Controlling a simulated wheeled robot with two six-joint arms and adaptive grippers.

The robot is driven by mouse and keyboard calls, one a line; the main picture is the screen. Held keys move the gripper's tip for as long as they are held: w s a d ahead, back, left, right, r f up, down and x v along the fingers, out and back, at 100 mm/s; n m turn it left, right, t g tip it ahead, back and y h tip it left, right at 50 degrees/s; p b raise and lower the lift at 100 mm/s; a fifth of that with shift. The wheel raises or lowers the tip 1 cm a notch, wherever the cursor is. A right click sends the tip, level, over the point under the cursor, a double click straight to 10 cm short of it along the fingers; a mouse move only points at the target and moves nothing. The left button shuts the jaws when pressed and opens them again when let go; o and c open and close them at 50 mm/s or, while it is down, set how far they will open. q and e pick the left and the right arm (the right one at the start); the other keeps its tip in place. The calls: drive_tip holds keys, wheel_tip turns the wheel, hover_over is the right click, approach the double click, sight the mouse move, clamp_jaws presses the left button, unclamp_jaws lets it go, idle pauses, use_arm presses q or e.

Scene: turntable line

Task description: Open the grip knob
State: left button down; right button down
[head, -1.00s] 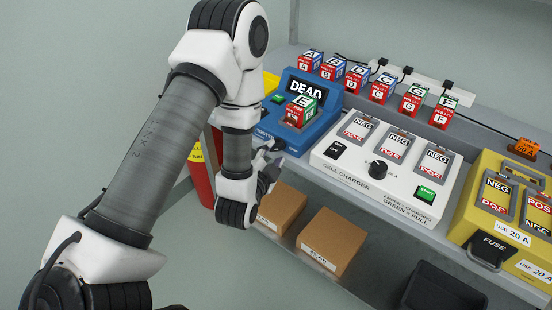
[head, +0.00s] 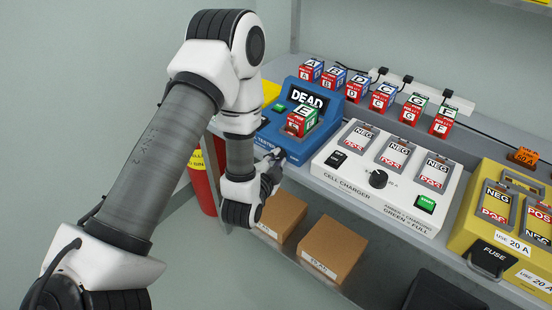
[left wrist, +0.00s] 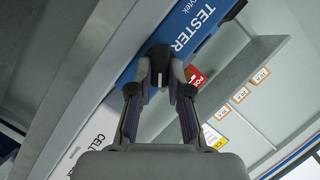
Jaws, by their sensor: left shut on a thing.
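The blue tester (head: 285,135) stands at the left end of the bench, with a DEAD display and a red and green cell marked E in it. Its blue front with the word TESTER also shows in the left wrist view (left wrist: 197,35). The black grip knob (left wrist: 159,62), with a white line on it, sits at the tester's front edge. My left gripper (head: 276,158) reaches this front edge from below. In the left wrist view its two fingers (left wrist: 162,88) are shut on the knob, one on each side. In the head view the fingers largely hide the knob.
A white cell charger (head: 385,185) stands right of the tester, with a yellow fuse box (head: 480,240) beyond it. Several cells stand along the back. Cardboard boxes (head: 332,246) lie on the shelf below, close to my left wrist. A red cylinder (head: 203,185) stands at the left.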

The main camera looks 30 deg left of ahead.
use_arm(q)
drive_tip(key=shift+a+r+n+g+h+p, duration=0.1)
drive_tip(key=shift+a+n+g+h+p, duration=0.15)
drive_tip(key=shift+n+h+p, duration=0.75)
drive_tip(key=shift+a+r+n+g+h+p, duration=0.15)
drive_tip(key=shift+n+h+p, duration=0.35)
drive_tip(key=shift+n, duration=0.9)
drive_tip(key=shift+a+n+g+h+p, duration=0.15)
drive_tip(key=shift+n+g+h+p, duration=0.15)
drive_tip(key=shift+n+h+p, duration=0.7)
drive_tip(key=shift+n, duration=0.3)
drive_tip(key=c, duration=1.1)
unclamp_jaws()
